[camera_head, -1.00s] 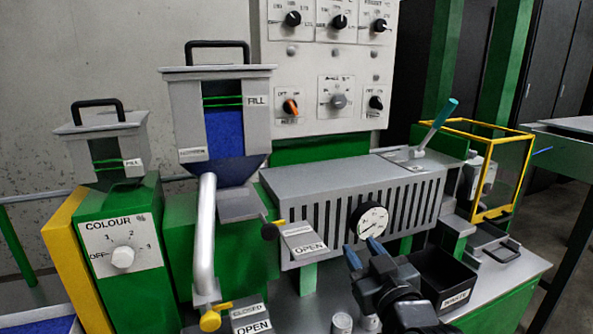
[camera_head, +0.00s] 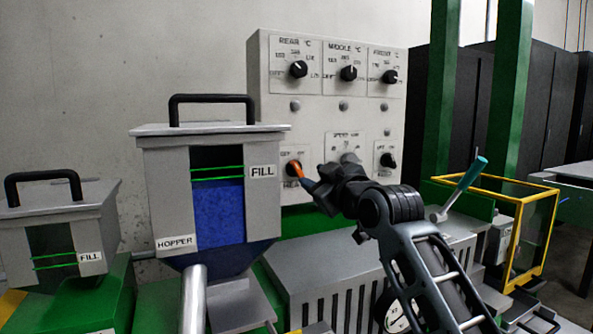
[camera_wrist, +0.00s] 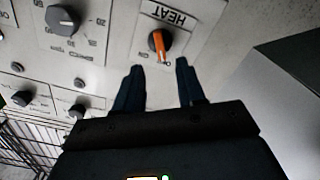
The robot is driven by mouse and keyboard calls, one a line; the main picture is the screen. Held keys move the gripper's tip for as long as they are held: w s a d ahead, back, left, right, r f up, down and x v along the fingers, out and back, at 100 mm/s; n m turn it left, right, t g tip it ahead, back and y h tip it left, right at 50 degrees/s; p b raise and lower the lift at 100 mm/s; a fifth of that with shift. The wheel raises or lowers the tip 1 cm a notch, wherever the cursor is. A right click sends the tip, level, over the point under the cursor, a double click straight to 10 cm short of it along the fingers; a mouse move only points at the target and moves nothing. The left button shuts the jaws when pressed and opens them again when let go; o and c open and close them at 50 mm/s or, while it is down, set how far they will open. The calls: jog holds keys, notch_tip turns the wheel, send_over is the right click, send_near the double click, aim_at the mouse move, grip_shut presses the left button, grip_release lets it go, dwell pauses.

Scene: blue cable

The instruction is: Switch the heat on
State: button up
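The heat switch (camera_head: 294,169) is a dark round knob with an orange handle, on the lower left of the pale control panel (camera_head: 262,120). In the wrist view the orange handle (camera_wrist: 159,46) is upright in the picture, under an upside-down HEAT label (camera_wrist: 167,14). I cannot tell clearly whether it points at OFF or ON. My gripper (camera_head: 307,184) is just in front of the switch, to its lower right in the head view. In the wrist view its two dark blue fingers (camera_wrist: 160,66) are apart and empty, with the handle beyond the gap between their tips.
Other black knobs (camera_head: 298,69) sit above and beside the switch. The hopper (camera_head: 165,190) with blue fill stands left of the panel. A teal-handled lever (camera_head: 472,174) and a yellow-framed guard (camera_head: 545,230) are to the right. Free air lies before the panel.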

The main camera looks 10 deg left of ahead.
aim_at(299, 170)
jog(key=shift+x, duration=3.7)
grip_shut()
